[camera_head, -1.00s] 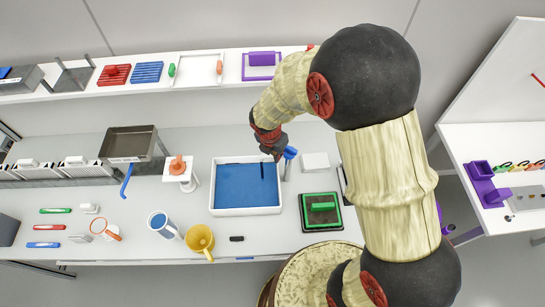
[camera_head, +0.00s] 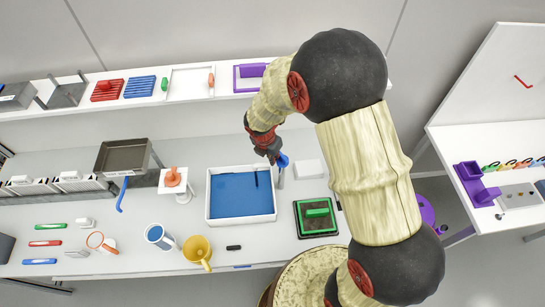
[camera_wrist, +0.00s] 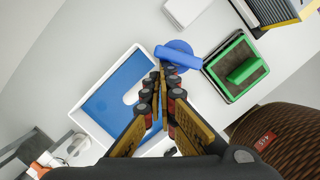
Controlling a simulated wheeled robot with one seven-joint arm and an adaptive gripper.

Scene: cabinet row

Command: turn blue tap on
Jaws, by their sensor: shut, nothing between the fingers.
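The blue tap (camera_head: 283,160) stands at the right edge of a white-rimmed basin with a blue floor (camera_head: 241,219). In the wrist view its blue lever (camera_wrist: 178,57) lies across the round blue top, just beyond my fingertips. My gripper (camera_head: 273,158) is shut and empty, at the tap's left side in the head view. In the wrist view the fingertips (camera_wrist: 162,72) overlap the near edge of the lever. I cannot tell whether they touch it. The gripper hides part of the tap in the head view.
A green-framed pad (camera_head: 317,217) lies right of the basin, with a white block (camera_head: 309,169) behind it. An orange-topped white stand (camera_head: 173,177) is on the left. Mugs, including a yellow one (camera_head: 197,249), stand front left. A shelf (camera_head: 225,90) runs along the back.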

